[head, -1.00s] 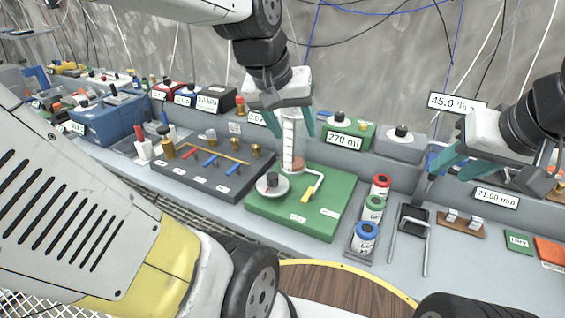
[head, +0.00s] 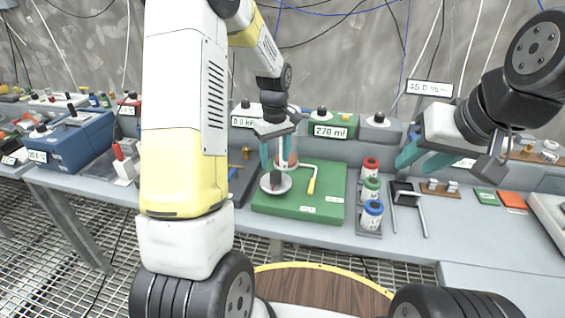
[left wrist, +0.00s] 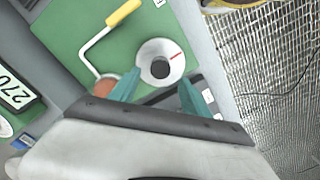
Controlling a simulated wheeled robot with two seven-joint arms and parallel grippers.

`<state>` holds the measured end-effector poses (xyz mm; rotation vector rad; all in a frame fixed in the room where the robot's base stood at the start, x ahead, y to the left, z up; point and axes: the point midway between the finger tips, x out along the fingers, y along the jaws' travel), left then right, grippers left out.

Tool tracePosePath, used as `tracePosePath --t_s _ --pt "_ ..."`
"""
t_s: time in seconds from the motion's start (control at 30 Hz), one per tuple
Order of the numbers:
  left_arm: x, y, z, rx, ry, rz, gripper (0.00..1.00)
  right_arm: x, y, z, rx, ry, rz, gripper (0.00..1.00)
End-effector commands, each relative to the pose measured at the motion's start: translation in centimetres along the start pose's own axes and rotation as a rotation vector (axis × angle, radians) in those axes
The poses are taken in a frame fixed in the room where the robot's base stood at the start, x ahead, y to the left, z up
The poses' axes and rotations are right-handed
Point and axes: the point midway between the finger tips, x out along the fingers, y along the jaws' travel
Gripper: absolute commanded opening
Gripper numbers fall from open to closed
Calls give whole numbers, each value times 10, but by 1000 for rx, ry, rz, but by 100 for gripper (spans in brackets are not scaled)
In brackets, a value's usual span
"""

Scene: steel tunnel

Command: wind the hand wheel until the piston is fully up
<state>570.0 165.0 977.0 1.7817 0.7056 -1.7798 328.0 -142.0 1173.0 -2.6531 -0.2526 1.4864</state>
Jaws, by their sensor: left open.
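The hand wheel, a pale disc with a dark hub, stands on the green board (head: 327,200). In the left wrist view the hand wheel (left wrist: 176,70) shows a red mark. My left gripper (head: 274,160) is open, pointing down just above the wheel; in the left wrist view its fingertips (left wrist: 156,90) are apart, near the wheel's edge, with nothing between them. The reddish piston (head: 291,161) is partly hidden behind the gripper; its top (left wrist: 104,87) shows beside one finger. My right gripper (head: 422,160) is open and empty.
A display reading 270 ml (head: 330,131) stands behind the board. Several capped bottles stand in a rack (head: 368,229) to its right, beside a black stand (head: 405,197). A blue box (head: 75,140) is at the far left. Bare bench lies along the front.

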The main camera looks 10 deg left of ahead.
Motion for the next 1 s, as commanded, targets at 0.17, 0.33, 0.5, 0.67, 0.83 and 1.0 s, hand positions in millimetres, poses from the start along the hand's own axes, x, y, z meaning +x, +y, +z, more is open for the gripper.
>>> tracePosePath --t_s 0.17,0.33,0.5,0.67,0.83,1.0 --pt "32 -1 1 2 -5 -4 55 0 0 0 0 0 0 36" --pt "54 -1 1 3 -3 -2 55 0 0 0 0 0 0 36" --pt "63 0 1 2 -2 0 55 0 0 0 0 0 0 36" --pt "64 0 1 2 -1 0 55 0 0 0 0 0 0 36" --pt "63 0 1 3 -1 0 37 0 0 0 0 0 0 36" --pt "63 0 1 3 -1 0 4 0 0 0 0 0 0 36"
